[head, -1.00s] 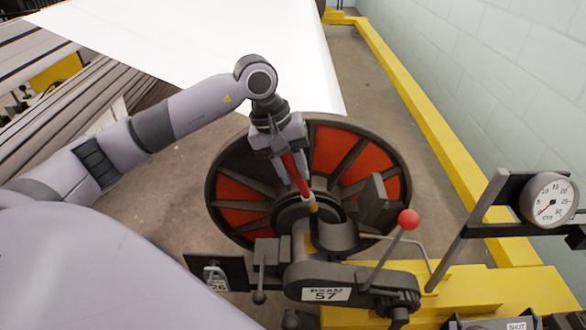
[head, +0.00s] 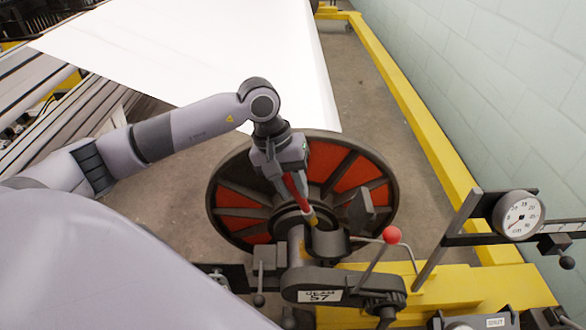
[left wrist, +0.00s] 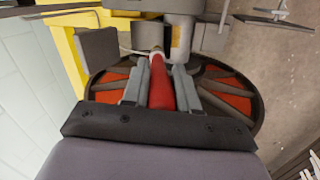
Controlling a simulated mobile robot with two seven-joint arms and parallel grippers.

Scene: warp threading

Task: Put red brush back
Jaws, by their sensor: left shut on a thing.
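The red brush (head: 297,190) is held in my left gripper (head: 290,190), pointing down with its pale tip lowest, in front of the hub of the large wheel. In the left wrist view the red handle of the brush (left wrist: 161,85) lies between the two grey fingers (left wrist: 159,88), and its narrow end points away toward the machine. My right gripper is not in view.
The large wheel with orange-red panels (head: 240,195) stands just behind the gripper. A red-knobbed lever (head: 392,235) and a round gauge (head: 519,216) stand to the right. A yellow rail (head: 405,105) runs along the wall. A white sheet (head: 200,60) stretches behind.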

